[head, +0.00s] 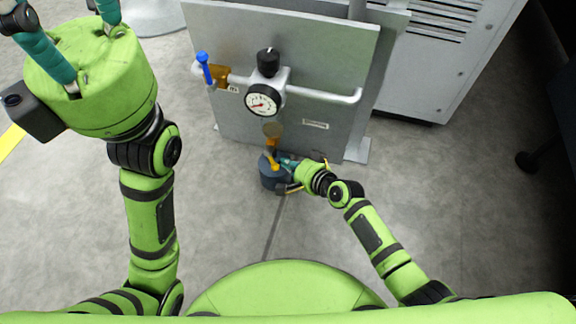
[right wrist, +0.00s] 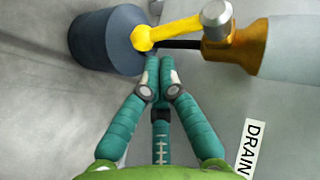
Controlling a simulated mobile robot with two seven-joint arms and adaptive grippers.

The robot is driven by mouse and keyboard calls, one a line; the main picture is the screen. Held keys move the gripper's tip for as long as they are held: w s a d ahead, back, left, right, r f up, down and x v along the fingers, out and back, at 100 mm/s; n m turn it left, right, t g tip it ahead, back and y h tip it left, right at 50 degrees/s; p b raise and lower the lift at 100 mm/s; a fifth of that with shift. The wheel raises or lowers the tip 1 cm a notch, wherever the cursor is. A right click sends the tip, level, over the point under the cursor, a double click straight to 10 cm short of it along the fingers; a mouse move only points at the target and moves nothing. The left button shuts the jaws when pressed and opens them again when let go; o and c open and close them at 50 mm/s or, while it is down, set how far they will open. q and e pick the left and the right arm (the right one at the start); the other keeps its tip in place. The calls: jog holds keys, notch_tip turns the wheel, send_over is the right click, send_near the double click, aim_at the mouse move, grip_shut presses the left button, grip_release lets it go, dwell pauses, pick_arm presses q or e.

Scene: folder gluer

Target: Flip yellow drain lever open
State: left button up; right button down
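The yellow drain lever (right wrist: 175,32) shows at the top of the right wrist view, running sideways from a grey metal cap on the brass valve (right wrist: 242,45) to a rounded end. In the head view the lever (head: 271,161) is small, low on the grey panel. My right gripper (right wrist: 159,66) has its teal fingertips together, with nothing seen between them. The tips are just below the lever's rounded end in the picture; I cannot tell whether they touch it. My left gripper (head: 66,14) is raised at the upper left of the head view, its fingers spread, partly cut off.
A dark blue-grey cup (right wrist: 105,40) sits by the lever's rounded end. A DRAIN label (right wrist: 252,148) is beside my right gripper. Above are a pressure gauge (head: 263,101), a pipe (head: 325,94) and a blue-handled valve (head: 205,68). A grey cabinet (head: 440,65) stands right.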

jog(key=shift+a+f, duration=0.1)
dwell(0.3)
jog(key=shift+w+a+f, duration=0.2)
jog(key=shift+a+f, duration=0.4)
jog(key=shift+f, duration=0.1)
